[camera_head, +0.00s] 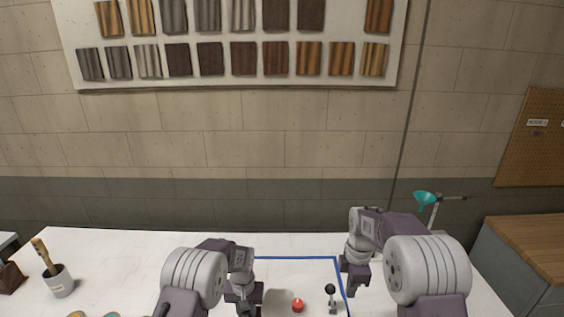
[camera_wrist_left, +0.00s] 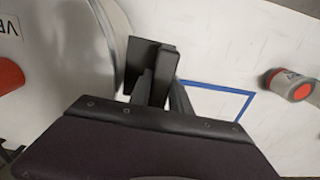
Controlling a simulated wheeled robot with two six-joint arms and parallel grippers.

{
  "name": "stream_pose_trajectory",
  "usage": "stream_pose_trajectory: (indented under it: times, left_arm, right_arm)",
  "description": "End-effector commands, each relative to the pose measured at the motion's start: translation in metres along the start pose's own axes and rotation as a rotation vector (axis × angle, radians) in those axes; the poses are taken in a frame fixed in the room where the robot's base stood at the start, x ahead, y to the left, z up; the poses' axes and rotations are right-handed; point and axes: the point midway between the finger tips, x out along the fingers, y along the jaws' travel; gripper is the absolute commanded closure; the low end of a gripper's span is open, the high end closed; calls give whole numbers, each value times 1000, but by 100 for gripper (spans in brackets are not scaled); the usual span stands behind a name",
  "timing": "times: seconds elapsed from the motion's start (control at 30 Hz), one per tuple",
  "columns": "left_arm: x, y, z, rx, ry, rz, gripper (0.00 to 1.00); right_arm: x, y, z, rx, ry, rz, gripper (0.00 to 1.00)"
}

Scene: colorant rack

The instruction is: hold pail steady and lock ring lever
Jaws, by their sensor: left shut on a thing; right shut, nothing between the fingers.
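In the left wrist view a large grey rounded body with a white label, seemingly the pail (camera_wrist_left: 75,65), fills the left side. My left gripper (camera_wrist_left: 150,75) is shut at its edge, and the dark fingers hide the exact contact. The left gripper (camera_head: 248,298) also shows low in the head view. The pail is not recognisable there. My right gripper (camera_head: 353,283) is shut and empty above the table, apart from other things. The ring lever cannot be made out for certain in either view.
A small black-knobbed post (camera_head: 331,290) and a red round thing (camera_head: 297,305) stand between my grippers. Blue tape (camera_head: 295,258) marks the white table. A brush cup (camera_head: 60,284) stands left, and a teal funnel (camera_head: 424,198) on a stand is behind my right arm.

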Motion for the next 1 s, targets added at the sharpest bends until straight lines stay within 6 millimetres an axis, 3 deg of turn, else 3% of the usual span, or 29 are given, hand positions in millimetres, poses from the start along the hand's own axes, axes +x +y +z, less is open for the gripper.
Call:
stream_pose_trajectory:
  times: [0.97,1.0]
  left_arm:
    - [0,0,0,0,2,0,100]
    - [0,0,0,0,2,0,100]
  right_arm:
    - [-2,0,25,0,0,0,100]
    - [-2,0,25,0,0,0,91]
